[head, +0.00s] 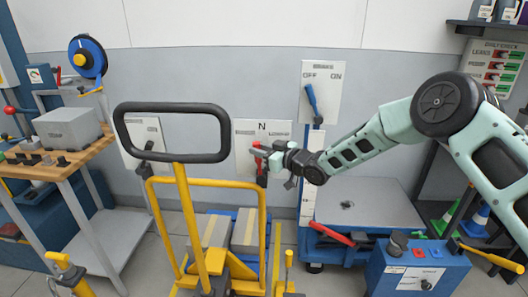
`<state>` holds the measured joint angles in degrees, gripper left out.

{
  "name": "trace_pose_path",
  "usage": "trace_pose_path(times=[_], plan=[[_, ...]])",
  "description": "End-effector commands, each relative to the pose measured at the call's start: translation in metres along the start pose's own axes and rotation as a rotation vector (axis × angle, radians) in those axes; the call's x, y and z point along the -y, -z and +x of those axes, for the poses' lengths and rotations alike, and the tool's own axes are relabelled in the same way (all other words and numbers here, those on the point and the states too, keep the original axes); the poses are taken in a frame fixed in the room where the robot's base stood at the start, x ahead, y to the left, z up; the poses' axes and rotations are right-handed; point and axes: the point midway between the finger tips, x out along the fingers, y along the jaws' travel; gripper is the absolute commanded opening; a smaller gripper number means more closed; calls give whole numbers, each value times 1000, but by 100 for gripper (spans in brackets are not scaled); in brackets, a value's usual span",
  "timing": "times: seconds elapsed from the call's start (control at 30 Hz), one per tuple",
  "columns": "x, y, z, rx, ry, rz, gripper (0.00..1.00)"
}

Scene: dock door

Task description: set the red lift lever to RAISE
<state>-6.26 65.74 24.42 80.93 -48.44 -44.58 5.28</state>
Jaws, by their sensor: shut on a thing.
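The red lift lever (257,158) is on a white wall panel (244,168) right of the black loop handle. The panel carries an N at top centre and small words to either side, too small to read surely. My gripper (262,152) reaches in from the right and is shut on the lever. The gripper hides much of the lever, which looks close to upright below the N. Its exact angle is hard to tell.
A yellow cart (184,222) with a black loop handle (118,128) stands in front, left of the panel. A blue lever (312,102) on an OFF/ON panel is above right. A red-handled lift table (370,203) and blue box (418,268) stand at right. A wooden bench (60,165) is left.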

Motion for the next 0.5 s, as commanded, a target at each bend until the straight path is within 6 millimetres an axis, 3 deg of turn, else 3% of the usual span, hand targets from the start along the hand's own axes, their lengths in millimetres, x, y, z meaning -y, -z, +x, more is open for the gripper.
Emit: trace_pose_path(times=[0.5], plan=[[25, -1, 36, 308, 1, -208, 0]])
